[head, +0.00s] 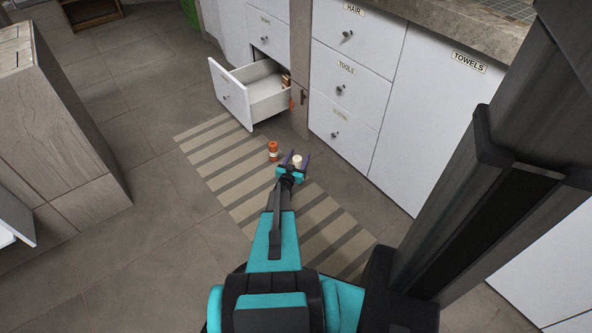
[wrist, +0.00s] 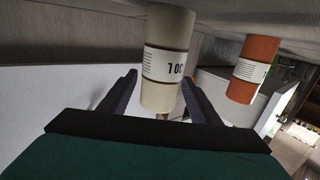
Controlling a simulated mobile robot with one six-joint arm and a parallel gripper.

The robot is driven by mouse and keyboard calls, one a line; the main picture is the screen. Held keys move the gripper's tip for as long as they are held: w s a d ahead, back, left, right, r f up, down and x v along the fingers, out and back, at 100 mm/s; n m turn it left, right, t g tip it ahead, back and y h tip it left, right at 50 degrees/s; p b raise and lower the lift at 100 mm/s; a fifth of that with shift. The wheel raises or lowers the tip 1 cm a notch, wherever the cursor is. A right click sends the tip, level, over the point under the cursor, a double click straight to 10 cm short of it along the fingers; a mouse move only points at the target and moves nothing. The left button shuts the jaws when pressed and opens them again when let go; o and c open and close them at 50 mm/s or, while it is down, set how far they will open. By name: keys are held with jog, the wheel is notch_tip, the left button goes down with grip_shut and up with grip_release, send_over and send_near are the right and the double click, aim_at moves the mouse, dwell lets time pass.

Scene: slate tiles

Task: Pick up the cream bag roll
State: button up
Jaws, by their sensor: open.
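The cream bag roll (head: 297,161) is a cream cylinder with a white label, standing on the striped rug in the head view. In the wrist view the cream bag roll (wrist: 168,62) lies between the fingers of my gripper (wrist: 158,92). My gripper (head: 294,160) is open, with one finger to each side of the roll. I cannot tell whether either finger touches it.
An orange roll (head: 273,151) stands just left of the cream one; the wrist view shows this orange roll (wrist: 253,68) too. An open drawer (head: 268,92) juts out from the white cabinets behind. The striped rug (head: 235,185) is otherwise clear. A wooden cabinet (head: 50,120) stands at left.

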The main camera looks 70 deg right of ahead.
jog(key=shift+d, duration=0.7)
jog(key=c, duration=1.2)
